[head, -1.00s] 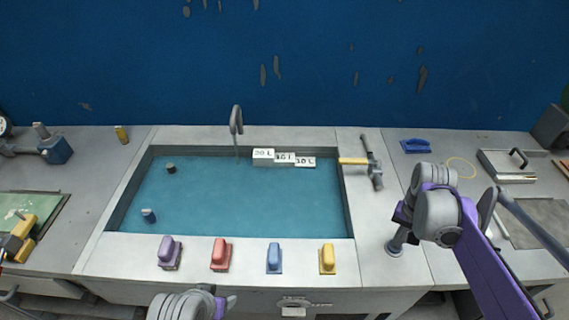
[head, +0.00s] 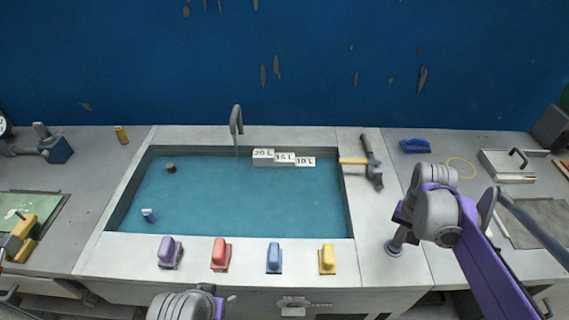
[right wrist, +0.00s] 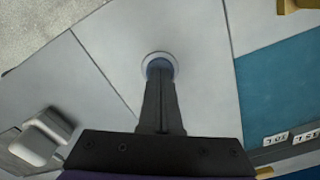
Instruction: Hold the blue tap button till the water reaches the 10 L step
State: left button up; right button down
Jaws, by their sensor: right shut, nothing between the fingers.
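My right gripper (head: 394,246) is shut and empty, pointing down at the counter right of the basin. In the right wrist view its fingertips (right wrist: 160,68) meet a round button (right wrist: 149,57) with a pale ring and a blue middle, mostly hidden under the fingers. Whether it is pressed in cannot be told. The basin (head: 345,215) holds blue-green water (head: 235,200) under a grey tap (head: 237,119). At its back stand the steps marked 20 L (head: 263,155), 15 L (head: 285,158) and 10 L (head: 305,161). The water lies close to the low 10 L step.
Purple (head: 170,252), red (head: 221,254), blue (head: 274,258) and yellow (head: 327,259) blocks line the front ledge. A hammer (head: 372,163) lies right of the basin. A blue brush-like tool (head: 415,146) and a tray (head: 505,165) lie farther right.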

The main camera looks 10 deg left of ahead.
dwell(0.3)
notch_tip(320, 180, up, 7)
jog(key=p, duration=0.5)
dwell(0.4)
jog(key=s+a+f+n+t, duration=0.1)
jog(key=s+a+n+t, duration=0.1)
jog(key=s, duration=0.5)
jog(key=s+a+f+n+t+p, duration=0.1)
jog(key=s+a+n+t, duration=0.2)
jog(key=s, duration=0.5)
jog(key=shift+s+a+f, duration=0.25)
jog(key=shift+a+f, duration=0.15)
jog(key=shift+a, duration=0.5)
jog(key=shift+w, duration=0.1)
